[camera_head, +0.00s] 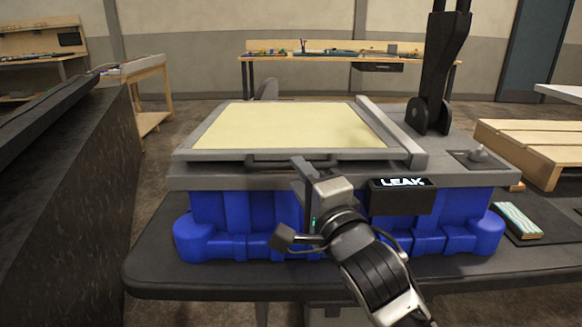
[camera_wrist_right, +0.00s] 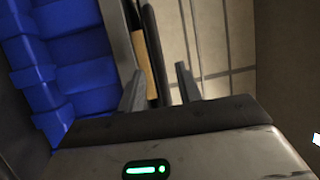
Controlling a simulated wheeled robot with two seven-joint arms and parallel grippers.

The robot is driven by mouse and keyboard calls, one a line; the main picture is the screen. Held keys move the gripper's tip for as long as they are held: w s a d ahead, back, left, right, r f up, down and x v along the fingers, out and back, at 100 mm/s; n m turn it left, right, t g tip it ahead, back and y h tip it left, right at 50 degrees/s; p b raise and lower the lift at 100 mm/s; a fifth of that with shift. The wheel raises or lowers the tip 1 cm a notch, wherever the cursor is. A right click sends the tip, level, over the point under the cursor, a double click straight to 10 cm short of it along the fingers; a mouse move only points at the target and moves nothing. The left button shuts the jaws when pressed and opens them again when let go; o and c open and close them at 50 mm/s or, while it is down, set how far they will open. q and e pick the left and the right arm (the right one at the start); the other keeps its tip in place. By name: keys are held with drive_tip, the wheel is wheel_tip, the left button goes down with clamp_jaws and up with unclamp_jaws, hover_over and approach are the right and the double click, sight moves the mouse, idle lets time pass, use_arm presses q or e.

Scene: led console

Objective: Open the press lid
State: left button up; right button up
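The press stands on a dark table, with a grey-framed lid (camera_head: 285,127) that has a cream top. The lid lies flat and looks closed over the grey plate (camera_head: 460,175) and the blue base (camera_head: 225,213). A dark handle bar (camera_head: 270,161) runs along the lid's front edge. My right gripper (camera_head: 303,170) is at the front of the press, by the right part of the handle. In the right wrist view its fingers (camera_wrist_right: 160,92) stand apart, with a dark bar, seemingly the handle, between them. Contact cannot be told. My left gripper is not in view.
A box with a lit "LEAK" sign (camera_head: 401,197) hangs on the press front, right of my gripper. A black upright arm (camera_head: 440,75) rises at the back right. A small joystick-like knob (camera_head: 478,152), a striped block (camera_head: 518,220) and a wooden pallet (camera_head: 540,145) are to the right.

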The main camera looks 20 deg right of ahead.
sight(291, 167)
drive_tip(key=shift+w+a+r, duration=0.15)
drive_tip(key=shift+w, duration=0.95)
drive_tip(key=shift+w+a+r, duration=0.1)
drive_tip(key=shift+w, duration=1)
drive_tip(key=shift+c, duration=0.3)
